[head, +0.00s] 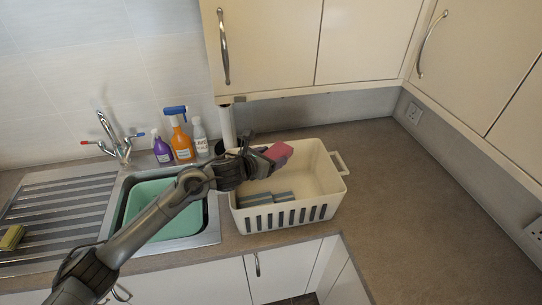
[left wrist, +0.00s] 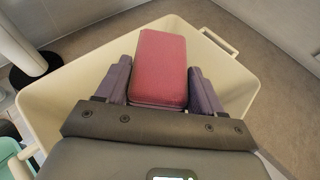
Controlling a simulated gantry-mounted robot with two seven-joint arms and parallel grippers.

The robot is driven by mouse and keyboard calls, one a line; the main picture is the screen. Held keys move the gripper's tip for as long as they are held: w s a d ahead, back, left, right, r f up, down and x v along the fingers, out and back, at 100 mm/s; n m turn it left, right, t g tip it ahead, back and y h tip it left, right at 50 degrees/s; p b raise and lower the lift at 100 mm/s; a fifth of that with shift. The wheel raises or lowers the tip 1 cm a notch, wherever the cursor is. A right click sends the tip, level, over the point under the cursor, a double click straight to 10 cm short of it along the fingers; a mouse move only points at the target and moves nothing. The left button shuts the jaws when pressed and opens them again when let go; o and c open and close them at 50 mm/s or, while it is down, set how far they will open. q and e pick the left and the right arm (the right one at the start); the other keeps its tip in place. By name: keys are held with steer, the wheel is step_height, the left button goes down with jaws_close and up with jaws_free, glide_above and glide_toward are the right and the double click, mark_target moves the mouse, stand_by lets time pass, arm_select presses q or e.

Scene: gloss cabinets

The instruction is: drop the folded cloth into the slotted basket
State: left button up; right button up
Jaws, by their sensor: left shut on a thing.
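My left gripper (head: 268,160) is shut on a folded cloth (head: 279,152), a pink-red block shape. In the left wrist view the cloth (left wrist: 160,68) sits between the two fingers. The slotted basket (head: 318,188) is a cream-white bin with dark vertical slots along its front and a handle at its right. The gripper and cloth are above the basket's open top, toward its back left in the head view. In the left wrist view the basket's rim (left wrist: 226,45) surrounds the cloth from behind. My right gripper is not in view.
Grey-blue striped items (head: 266,198) lie inside the basket. A sink with a green tub (head: 150,207) is to the left. Purple, orange and white bottles (head: 181,138) stand behind it. Wall cabinets (head: 268,47) hang above. The counter right of the basket (head: 400,190) is clear.

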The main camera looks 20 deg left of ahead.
arm_select(q)
steer(key=o, duration=1.1)
steer(key=shift+s, duration=0.1)
steer(key=b+v, duration=0.2)
steer(key=v, duration=0.8)
steer(key=shift+s+r, duration=0.25)
steer(key=shift+a, duration=0.1)
